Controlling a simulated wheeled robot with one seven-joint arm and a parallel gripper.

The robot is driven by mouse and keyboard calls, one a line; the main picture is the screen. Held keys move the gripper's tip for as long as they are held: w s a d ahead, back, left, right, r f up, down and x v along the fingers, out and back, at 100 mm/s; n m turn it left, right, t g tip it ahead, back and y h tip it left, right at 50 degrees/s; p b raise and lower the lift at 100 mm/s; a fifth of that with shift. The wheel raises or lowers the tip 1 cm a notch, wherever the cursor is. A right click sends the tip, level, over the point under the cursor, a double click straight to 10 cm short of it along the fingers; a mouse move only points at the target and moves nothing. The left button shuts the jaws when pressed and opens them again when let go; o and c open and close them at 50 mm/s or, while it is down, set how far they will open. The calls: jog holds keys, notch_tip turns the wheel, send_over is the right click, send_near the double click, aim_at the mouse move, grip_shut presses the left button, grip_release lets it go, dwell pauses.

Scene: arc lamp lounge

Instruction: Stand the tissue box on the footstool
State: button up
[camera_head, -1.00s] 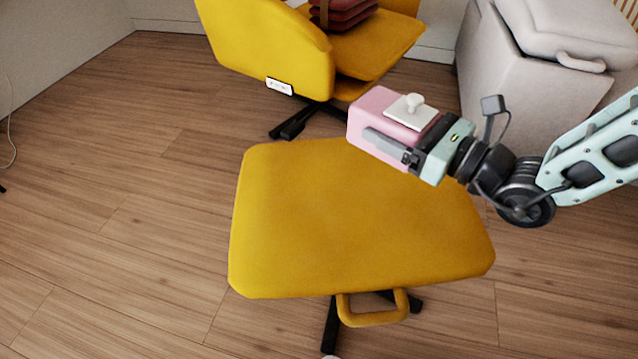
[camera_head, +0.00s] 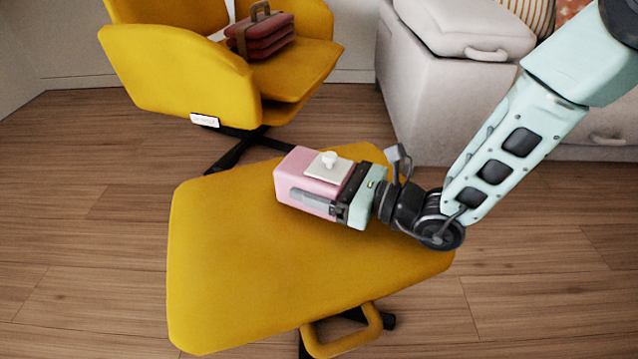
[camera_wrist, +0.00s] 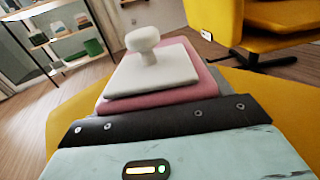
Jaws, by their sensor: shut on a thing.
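The tissue box is pink with a white square top plate and a white knob; it shows in the head view (camera_head: 291,177) and in the wrist view (camera_wrist: 150,92). My gripper (camera_head: 318,202) is shut on the tissue box from its right side, with a grey finger along the near face. The box is upright, over the far part of the yellow footstool (camera_head: 260,270). I cannot tell whether its underside touches the cushion. The footstool has a flat top, a yellow loop handle on its near edge and dark legs.
A yellow armchair (camera_head: 180,75) with a red case (camera_head: 268,36) on its seat stands behind the footstool. A pale grey sofa (camera_head: 425,100) is at the back right. The footstool's left and near top is bare. Shelves (camera_wrist: 62,40) show in the wrist view.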

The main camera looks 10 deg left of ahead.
jog(key=shift+r, duration=0.15)
jog(key=o, duration=1.2)
jog(key=shift+d, duration=0.15)
jog(key=d+p, duration=0.2)
jog(key=d, duration=0.1)
jog(key=s+d+p, duration=0.1)
jog(key=d, duration=0.2)
jog(key=s+d+p, duration=0.1)
jog(key=d+p, duration=0.1)
jog(key=d, duration=0.2)
jog(key=shift+d+r+p, duration=0.1)
jog(key=shift+p, duration=0.2)
jog(key=shift+s+d, duration=0.25)
jog(key=shift+d, duration=0.35)
